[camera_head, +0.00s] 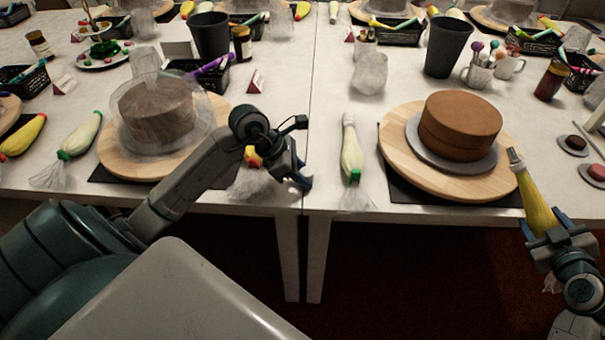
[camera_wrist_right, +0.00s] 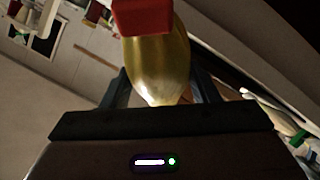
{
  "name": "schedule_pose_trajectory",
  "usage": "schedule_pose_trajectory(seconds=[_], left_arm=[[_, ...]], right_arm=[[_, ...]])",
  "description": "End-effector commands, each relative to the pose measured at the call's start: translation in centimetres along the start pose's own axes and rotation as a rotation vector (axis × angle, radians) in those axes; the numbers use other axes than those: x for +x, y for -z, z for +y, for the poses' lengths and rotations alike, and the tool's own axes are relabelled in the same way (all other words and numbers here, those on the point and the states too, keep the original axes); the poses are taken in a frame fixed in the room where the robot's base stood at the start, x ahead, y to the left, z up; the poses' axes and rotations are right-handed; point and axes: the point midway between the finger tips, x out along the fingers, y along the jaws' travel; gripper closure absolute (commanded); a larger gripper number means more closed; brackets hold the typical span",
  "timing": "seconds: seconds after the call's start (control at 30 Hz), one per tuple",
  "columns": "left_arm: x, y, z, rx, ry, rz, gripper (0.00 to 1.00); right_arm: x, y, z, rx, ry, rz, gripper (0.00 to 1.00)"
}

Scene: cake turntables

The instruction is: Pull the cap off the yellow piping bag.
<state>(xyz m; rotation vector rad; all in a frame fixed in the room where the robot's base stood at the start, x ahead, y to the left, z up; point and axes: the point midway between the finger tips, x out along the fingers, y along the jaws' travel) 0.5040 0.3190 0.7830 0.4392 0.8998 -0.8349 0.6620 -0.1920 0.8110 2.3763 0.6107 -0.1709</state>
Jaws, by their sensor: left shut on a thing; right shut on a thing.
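The yellow piping bag (camera_head: 536,195) is in my right gripper (camera_head: 548,247), at the right of the head view. It points up and left, with a pale grey tip (camera_head: 515,160) beside the right cake board. In the right wrist view the bag (camera_wrist_right: 156,65) stands between the fingers, with a red piece (camera_wrist_right: 142,16) at the top edge; I cannot tell whether that is a cap. My left gripper (camera_head: 298,168) is over the table's front edge, far left of this bag. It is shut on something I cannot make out.
A brown cake (camera_head: 460,122) stands on the round wooden board (camera_head: 398,165) left of the yellow bag. A green-and-white piping bag (camera_head: 351,155) lies between the two arms. Another yellow bag with red (camera_head: 252,157) is partly hidden by my left arm. A brown jar (camera_head: 551,80) stands behind right.

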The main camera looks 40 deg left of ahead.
Motion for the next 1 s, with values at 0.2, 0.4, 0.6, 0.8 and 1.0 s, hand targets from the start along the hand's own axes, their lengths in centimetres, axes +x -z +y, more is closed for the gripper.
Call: schedule_pose_trajectory(seconds=[0.2, 0.4, 0.6, 0.8, 1.0], left_arm=[[0.1, 0.1, 0.0, 0.000, 0.000, 0.000, 0.56], [0.1, 0.1, 0.0, 0.000, 0.000, 0.000, 0.47], [-0.1, -0.1, 0.0, 0.000, 0.000, 0.000, 0.47], [-1.2, -0.8, 0.0, 0.001, -0.001, 0.000, 0.47], [-2.6, -1.8, 0.0, 0.002, -0.001, -0.001, 0.47]], right_arm=[[0.0, -0.1, -0.1, 0.000, -0.001, 0.001, 0.53], [0.0, -0.1, -0.1, 0.000, -0.001, 0.001, 0.53], [0.0, 0.0, 0.0, 0.000, -0.001, 0.001, 0.53], [-0.2, 0.7, 0.5, 0.000, -0.001, 0.001, 0.53], [-0.5, 1.3, 1.0, 0.000, -0.001, 0.001, 0.53]])
